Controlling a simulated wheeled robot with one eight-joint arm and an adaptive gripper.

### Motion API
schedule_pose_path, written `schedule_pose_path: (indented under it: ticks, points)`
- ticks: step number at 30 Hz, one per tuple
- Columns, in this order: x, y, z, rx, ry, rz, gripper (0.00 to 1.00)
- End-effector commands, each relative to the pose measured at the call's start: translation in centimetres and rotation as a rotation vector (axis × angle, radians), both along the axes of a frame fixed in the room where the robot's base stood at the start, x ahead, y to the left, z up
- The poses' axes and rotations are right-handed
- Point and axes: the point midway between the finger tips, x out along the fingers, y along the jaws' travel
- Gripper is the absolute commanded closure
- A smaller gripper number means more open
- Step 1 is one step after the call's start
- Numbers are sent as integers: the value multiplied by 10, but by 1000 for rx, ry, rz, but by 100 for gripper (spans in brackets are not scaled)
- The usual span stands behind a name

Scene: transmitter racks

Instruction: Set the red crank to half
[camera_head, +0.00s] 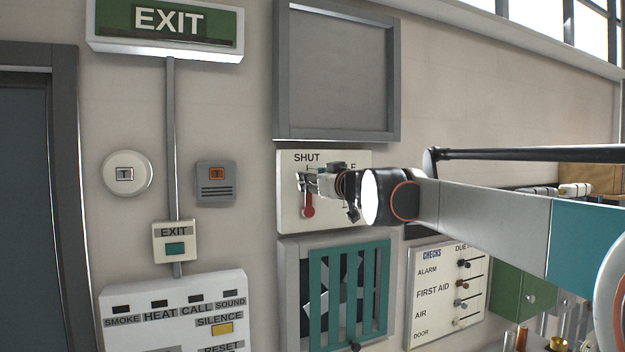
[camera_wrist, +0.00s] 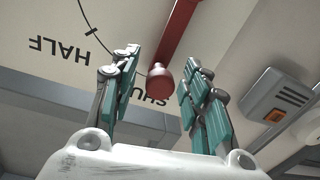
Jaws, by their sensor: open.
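The red crank (camera_head: 309,206) is on a pale wall panel (camera_head: 290,220) marked SHUT at the top. In the wrist view the crank (camera_wrist: 180,30) runs down from the top edge and ends in a round red knob (camera_wrist: 160,80). The knob lies at the SHUT marking, which it partly covers. The HALF label (camera_wrist: 60,50) is to the left, beside a curved scale line. My gripper (camera_wrist: 162,62) is open, with one teal finger on each side of the knob and gaps visible. In the head view my gripper (camera_head: 304,182) hides part of the crank and panel lettering.
A grey framed board (camera_head: 336,70) is above the panel, and a teal slatted grille (camera_head: 350,295) is below it. A CHECKS board (camera_head: 440,295) with sliders stands at the lower right. A grey box with an orange button (camera_wrist: 278,108) shows right of my fingers.

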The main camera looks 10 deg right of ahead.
Motion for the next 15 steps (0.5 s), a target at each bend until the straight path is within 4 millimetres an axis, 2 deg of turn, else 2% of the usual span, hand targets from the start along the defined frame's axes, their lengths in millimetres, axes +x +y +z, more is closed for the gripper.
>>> schedule_pose_path:
  ticks: [5, 10, 11, 15]
  points:
    - [0, 0, 0, 0, 0, 0, 57]
    - [0, 0, 0, 0, 0, 0, 96]
    - [0, 0, 0, 0, 0, 0, 100]
    - [0, 0, 0, 0, 0, 0, 100]
